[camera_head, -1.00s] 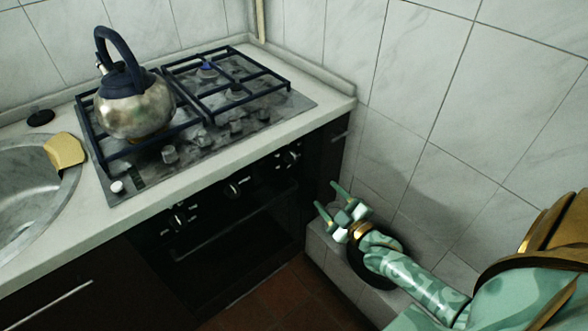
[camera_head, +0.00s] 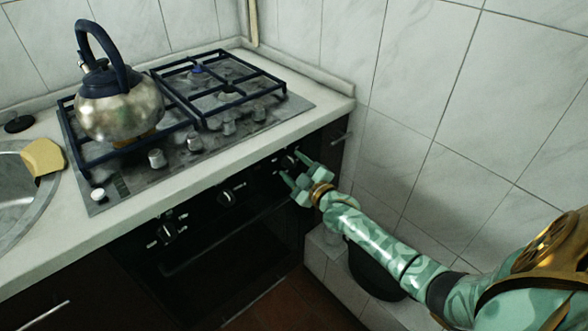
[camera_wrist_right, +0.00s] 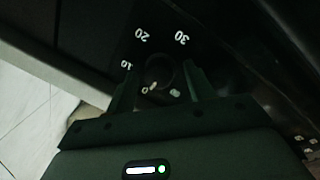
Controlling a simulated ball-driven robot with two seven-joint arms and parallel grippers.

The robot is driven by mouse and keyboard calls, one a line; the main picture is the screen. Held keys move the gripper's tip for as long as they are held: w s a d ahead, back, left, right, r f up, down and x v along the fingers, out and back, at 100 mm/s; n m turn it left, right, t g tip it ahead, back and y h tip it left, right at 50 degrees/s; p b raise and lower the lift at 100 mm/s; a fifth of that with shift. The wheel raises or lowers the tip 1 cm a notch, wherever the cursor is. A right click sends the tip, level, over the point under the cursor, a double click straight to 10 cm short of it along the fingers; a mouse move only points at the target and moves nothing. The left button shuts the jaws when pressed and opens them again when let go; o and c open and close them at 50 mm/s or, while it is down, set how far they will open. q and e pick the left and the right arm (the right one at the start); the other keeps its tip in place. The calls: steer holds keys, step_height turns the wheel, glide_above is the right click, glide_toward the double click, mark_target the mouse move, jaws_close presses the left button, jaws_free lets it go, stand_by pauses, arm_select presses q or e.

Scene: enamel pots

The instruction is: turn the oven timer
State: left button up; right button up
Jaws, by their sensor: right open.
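The oven timer (camera_wrist_right: 159,72) is a dark round knob in the right wrist view, with white numbers 0, 10, 20 and 30 around it. A pale mark on the knob's edge lies near the 0. My right gripper (camera_head: 291,166) is open at the right end of the black oven's (camera_head: 225,250) control panel. In the right wrist view its two fingers stand on either side of the knob, with the knob between their tips. I cannot tell whether they touch it. In the head view the gripper largely hides this knob. My left gripper is not in view.
Two other knobs, a middle one (camera_head: 227,197) and a left one (camera_head: 167,232), sit on the same panel. A kettle (camera_head: 118,112) stands on the gas hob (camera_head: 105,195) above. The counter edge overhangs the panel, and a tiled wall (camera_head: 400,120) is on the right.

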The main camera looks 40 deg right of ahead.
steer(key=c, duration=1)
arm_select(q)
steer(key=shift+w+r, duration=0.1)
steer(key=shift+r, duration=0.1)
arm_select(e)
steer(key=shift+r, duration=0.1)
steer(key=shift+r+m+p, duration=0.15)
steer(key=shift+m+p, duration=0.75)
steer(key=shift+m, duration=0.2)
steer(key=m+p, duration=0.2)
steer(key=m, duration=0.1)
steer(key=shift+g, duration=0.3)
steer(key=m, duration=0.3)
steer(key=shift+m+p, duration=0.3)
steer(key=shift+p, duration=0.1)
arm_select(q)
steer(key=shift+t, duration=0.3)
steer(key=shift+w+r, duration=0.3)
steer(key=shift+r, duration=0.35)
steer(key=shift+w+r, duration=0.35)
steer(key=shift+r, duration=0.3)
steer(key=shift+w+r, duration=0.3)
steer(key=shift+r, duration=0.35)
arm_select(e)
steer(key=shift+d+m+y, duration=0.1)
steer(key=shift+m+y, duration=0.4)
steer(key=shift+m, duration=0.9)
